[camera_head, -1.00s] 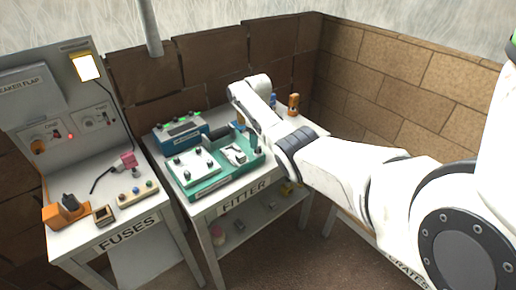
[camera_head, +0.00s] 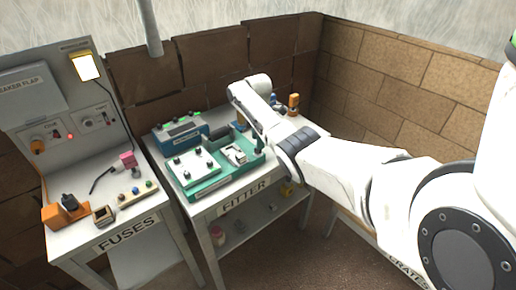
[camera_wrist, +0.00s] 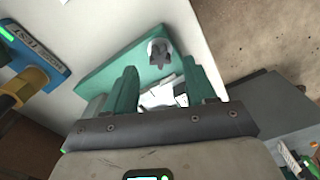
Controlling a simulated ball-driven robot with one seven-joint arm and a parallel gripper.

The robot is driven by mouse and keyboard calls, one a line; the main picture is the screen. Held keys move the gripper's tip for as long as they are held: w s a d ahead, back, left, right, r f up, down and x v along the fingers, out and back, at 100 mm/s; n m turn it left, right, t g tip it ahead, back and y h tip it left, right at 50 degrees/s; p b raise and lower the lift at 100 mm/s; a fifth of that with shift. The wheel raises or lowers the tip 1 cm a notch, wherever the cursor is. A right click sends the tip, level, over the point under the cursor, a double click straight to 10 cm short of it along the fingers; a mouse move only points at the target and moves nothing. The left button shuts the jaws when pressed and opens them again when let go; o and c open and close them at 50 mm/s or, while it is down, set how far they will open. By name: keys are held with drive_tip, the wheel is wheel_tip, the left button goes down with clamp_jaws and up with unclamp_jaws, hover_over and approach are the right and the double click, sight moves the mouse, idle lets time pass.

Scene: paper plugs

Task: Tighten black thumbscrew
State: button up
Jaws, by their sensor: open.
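A dark grey lobed knob (camera_wrist: 160,52), which looks like the black thumbscrew, stands on the teal fixture (camera_wrist: 105,68) in the wrist view. My gripper (camera_wrist: 160,80) is open, its two teal fingers apart with nothing held between them. The knob appears beyond the fingertips, apart from them. A white part lies on the fixture, visible between the fingers. In the head view the teal fixture (camera_head: 202,194) sits on the FITTER table, carrying a white plate (camera_head: 190,172) with several black knobs and a white clamp-like part (camera_head: 235,154). My arm hides my gripper there.
A blue box with green lights (camera_head: 180,134) stands behind the fixture. An orange object (camera_head: 293,103) stands at the table's back right. The FUSES bench (camera_head: 128,218), with a pink plug (camera_head: 127,160), is at left. Brick walls stand behind and at right.

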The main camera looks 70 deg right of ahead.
drive_tip(key=shift+f, duration=0.15)
drive_tip(key=shift+f+b, duration=1.7)
drive_tip(key=shift+f, duration=0.2)
drive_tip(key=c, duration=1)
